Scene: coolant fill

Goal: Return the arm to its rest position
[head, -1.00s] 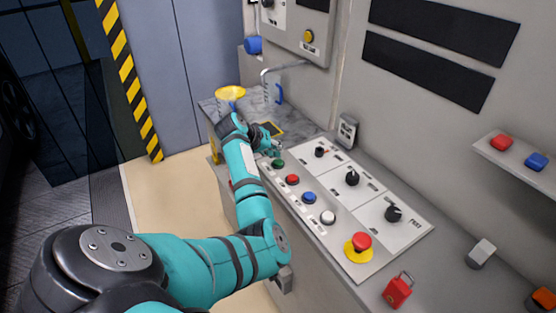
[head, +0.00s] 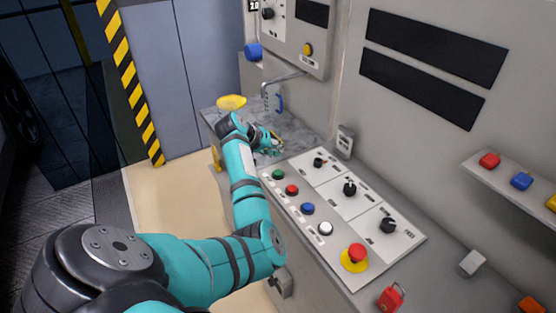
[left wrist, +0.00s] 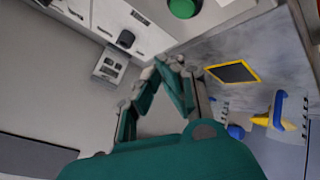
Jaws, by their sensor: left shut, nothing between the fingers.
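My left arm reaches in from the lower left in the head view. Its gripper (head: 272,145) is above the grey worktop, just beyond the green button (head: 278,174) of the control panel (head: 340,250). In the left wrist view the teal gripper (left wrist: 165,75) shows its fingers together with nothing held. The green button (left wrist: 183,6) is at the top there, apart from the fingers. My right gripper is in neither view.
A yellow funnel-like dish (head: 231,102) and a clear jug with a blue handle (head: 280,103) stand behind the gripper. A yellow-framed dark square (left wrist: 233,72) lies on the worktop. A red padlock (head: 391,297) and emergency button (head: 356,253) are at the front right.

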